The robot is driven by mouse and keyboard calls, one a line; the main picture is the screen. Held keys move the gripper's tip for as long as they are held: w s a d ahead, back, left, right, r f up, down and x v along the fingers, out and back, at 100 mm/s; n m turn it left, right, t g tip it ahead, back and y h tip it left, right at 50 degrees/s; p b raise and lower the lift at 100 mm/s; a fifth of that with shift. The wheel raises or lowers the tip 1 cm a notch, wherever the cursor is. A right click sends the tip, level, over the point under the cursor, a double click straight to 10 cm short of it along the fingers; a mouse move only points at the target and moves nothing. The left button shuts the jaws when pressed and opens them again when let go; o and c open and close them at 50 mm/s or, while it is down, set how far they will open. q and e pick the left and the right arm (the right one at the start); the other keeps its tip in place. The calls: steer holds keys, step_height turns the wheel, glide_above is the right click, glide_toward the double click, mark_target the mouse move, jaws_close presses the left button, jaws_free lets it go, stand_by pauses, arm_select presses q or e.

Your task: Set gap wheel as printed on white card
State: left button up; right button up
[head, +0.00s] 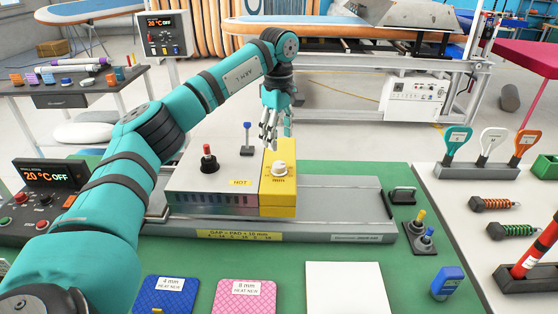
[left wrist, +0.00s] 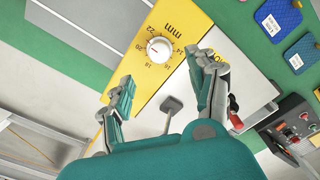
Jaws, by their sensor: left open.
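The gap wheel (head: 279,169) is a small white dial on top of a yellow block (head: 278,197). In the left wrist view the wheel (left wrist: 165,51) has a printed scale around it with "mm" and numbers such as 22 and 18; its exact setting is too small to read. My left gripper (head: 275,128) is open and empty, above and behind the wheel. In the left wrist view its fingers (left wrist: 165,76) stand apart, with the wheel just beyond them. A white card (head: 345,288) lies on the green table at the front; no print shows on it.
A grey box with a red-topped knob (head: 208,160) and "HOT" label adjoins the yellow block. A blue-topped lever (head: 247,137) stands behind. Blue (head: 166,295) and pink (head: 246,295) pads lie in front.

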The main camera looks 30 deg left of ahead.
mark_target(279, 164)
arm_select(q)
step_height(279, 164, down, 8)
steer(key=shift+f+p, duration=0.25)
steer(key=shift+p, duration=0.4)
steer(key=c, duration=1.2)
